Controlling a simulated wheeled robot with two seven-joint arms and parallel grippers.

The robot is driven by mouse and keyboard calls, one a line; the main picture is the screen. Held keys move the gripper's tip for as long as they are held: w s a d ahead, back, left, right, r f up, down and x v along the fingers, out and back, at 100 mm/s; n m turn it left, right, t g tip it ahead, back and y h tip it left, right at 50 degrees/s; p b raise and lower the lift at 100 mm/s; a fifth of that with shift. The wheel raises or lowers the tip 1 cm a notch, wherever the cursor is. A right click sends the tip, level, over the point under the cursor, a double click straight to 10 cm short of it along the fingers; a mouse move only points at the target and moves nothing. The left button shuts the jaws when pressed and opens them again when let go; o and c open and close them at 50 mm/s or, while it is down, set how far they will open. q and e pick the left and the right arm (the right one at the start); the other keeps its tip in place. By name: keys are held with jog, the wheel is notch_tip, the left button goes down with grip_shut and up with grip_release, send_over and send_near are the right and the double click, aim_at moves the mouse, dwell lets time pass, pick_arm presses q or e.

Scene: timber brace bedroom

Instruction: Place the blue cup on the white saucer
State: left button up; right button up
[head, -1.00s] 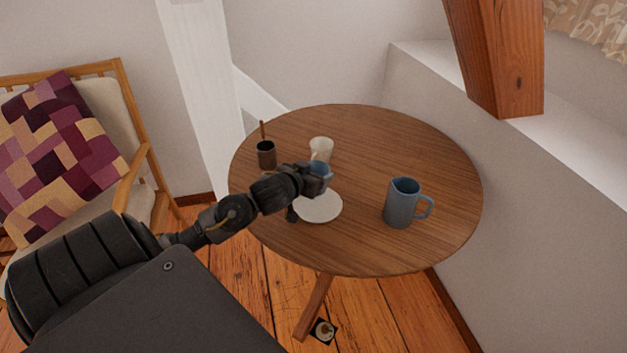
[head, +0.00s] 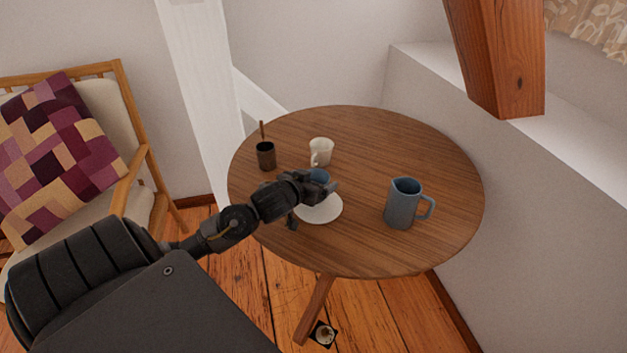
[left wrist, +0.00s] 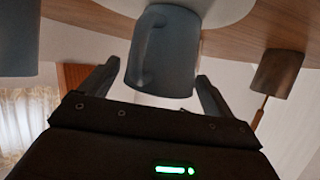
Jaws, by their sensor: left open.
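The blue cup (head: 319,175) is at the far side of the white saucer (head: 320,209) in the head view, partly hidden by my left gripper (head: 325,187). The left wrist view is upside down. There, the blue cup (left wrist: 165,55) stands upright between the spread fingers of my left gripper (left wrist: 160,82), its handle towards the camera. The cup's base overlaps the saucer (left wrist: 222,8) and appears to rest on it. The left gripper is open around the cup. My right gripper is in neither view.
The round wooden table (head: 440,165) also holds a blue pitcher (head: 403,204) on the right, a white mug (head: 321,151) behind the saucer and a dark cup (head: 266,156) with a stick in it. The table's right side is mostly clear. A chair (head: 120,100) stands at left.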

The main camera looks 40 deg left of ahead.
pick_arm(q)
jog(key=shift+s+r, duration=0.2)
jog(key=shift+s, duration=0.05)
jog(key=p+v, duration=0.2)
jog(key=v, duration=0.9)
jog(key=shift+s, duration=0.2)
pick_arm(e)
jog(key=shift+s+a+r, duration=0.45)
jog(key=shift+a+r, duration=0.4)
pick_arm(q)
jog(key=shift+d+r, duration=0.1)
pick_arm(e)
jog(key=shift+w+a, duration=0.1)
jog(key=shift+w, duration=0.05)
